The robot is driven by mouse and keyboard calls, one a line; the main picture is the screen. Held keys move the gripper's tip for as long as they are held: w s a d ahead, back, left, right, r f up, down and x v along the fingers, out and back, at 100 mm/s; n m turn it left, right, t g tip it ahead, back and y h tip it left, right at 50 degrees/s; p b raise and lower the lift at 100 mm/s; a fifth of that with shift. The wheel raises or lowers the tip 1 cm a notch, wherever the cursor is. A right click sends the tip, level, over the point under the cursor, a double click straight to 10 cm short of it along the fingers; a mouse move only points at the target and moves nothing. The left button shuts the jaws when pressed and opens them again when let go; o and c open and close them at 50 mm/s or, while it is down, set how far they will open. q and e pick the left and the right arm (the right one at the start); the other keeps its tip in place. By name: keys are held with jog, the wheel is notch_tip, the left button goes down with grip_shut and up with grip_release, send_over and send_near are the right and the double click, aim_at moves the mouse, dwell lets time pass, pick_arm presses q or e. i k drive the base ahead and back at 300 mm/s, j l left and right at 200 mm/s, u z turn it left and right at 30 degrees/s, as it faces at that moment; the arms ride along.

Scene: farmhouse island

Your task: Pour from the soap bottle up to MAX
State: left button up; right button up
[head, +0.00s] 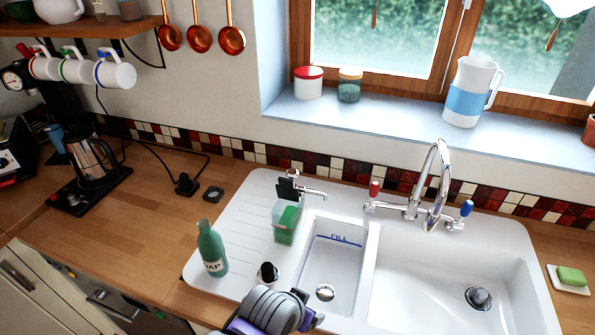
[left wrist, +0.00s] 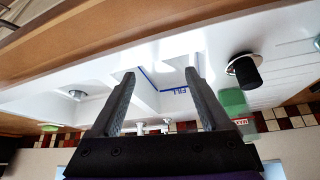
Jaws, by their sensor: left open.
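The green soap bottle (head: 212,252), with a pale label, stands upright on the left of the sink's drainboard. A clear container (head: 287,222) with green contents stands behind it to the right, with a black and chrome top. In the left wrist view this container (left wrist: 233,104) shows upside down, with a red MAX mark. My left gripper (left wrist: 160,73) is open and empty above the small basin. In the head view its arm comes in at bottom centre, and its fingers are hard to make out. My right gripper is not in view.
A black knob-like piece with a white base (head: 267,273) stands on the drainboard beside my left arm; it also shows in the left wrist view (left wrist: 245,72). The small basin (head: 335,262) has a blue FILL line. A tap (head: 437,190) rises behind the large basin.

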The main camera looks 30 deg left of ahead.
aim_at(209, 242)
jog(key=u, duration=1.95)
